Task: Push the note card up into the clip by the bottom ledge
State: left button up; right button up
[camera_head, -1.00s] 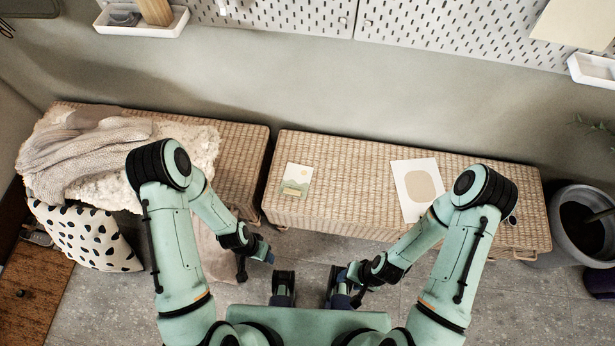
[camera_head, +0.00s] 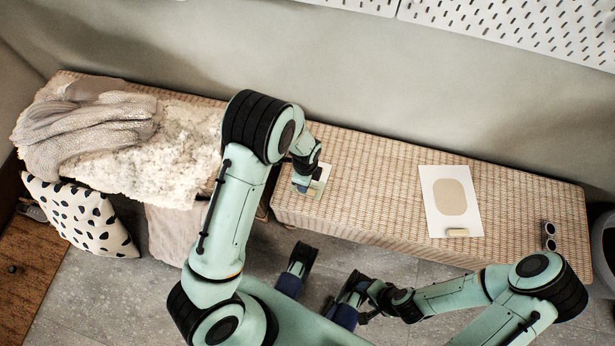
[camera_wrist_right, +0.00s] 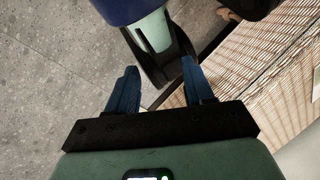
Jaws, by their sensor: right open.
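A small card (camera_head: 325,170) with a pale upper part and a green lower part lies on the right wicker bench, near its left end. My left gripper (camera_head: 302,186) is over its left side and hides much of it; whether it touches the card, and its jaw opening, cannot be told. A larger white sheet (camera_head: 432,199) with a beige rounded shape lies further right, with a small pale yellow clip-like bar (camera_head: 457,232) at its lower edge. My right gripper (camera_wrist_right: 160,88) is open and empty, low in front of the bench. I cannot make out a bottom ledge.
The right wicker bench (camera_head: 380,190) is mostly bare between the card and the sheet. A dark-topped pair of small items (camera_head: 549,236) stands at its right end. Blankets (camera_head: 90,135) and a spotted cushion (camera_head: 80,215) are at the left. A grey bin stands far right.

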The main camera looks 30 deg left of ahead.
pick_arm(q)
notch_tip(320, 180, down, 3)
jog(key=shift+b, duration=1)
jog(key=shift+f+b, duration=1.45)
jog(key=shift+f, duration=0.85)
pick_arm(e)
jog(key=w+d+f+t+h, duration=0.1)
jog(key=w+d+f+t, duration=0.1)
jog(key=w+d+f, duration=0.2)
jog(key=shift+w+f+m+t, duration=0.3)
jog(key=shift+w+f, duration=0.75)
jog(key=shift+w, duration=0.95)
pick_arm(q)
grip_shut()
jog(key=shift+r, duration=0.1)
pick_arm(e)
jog(key=shift+r, duration=0.1)
pick_arm(q)
jog(key=shift+r+p, duration=2.85)
jog(key=shift+r, duration=1.05)
pick_arm(e)
notch_tip(320, 180, up, 7)
jog(key=shift+w+f, duration=0.15)
jog(key=shift+f, duration=0.05)
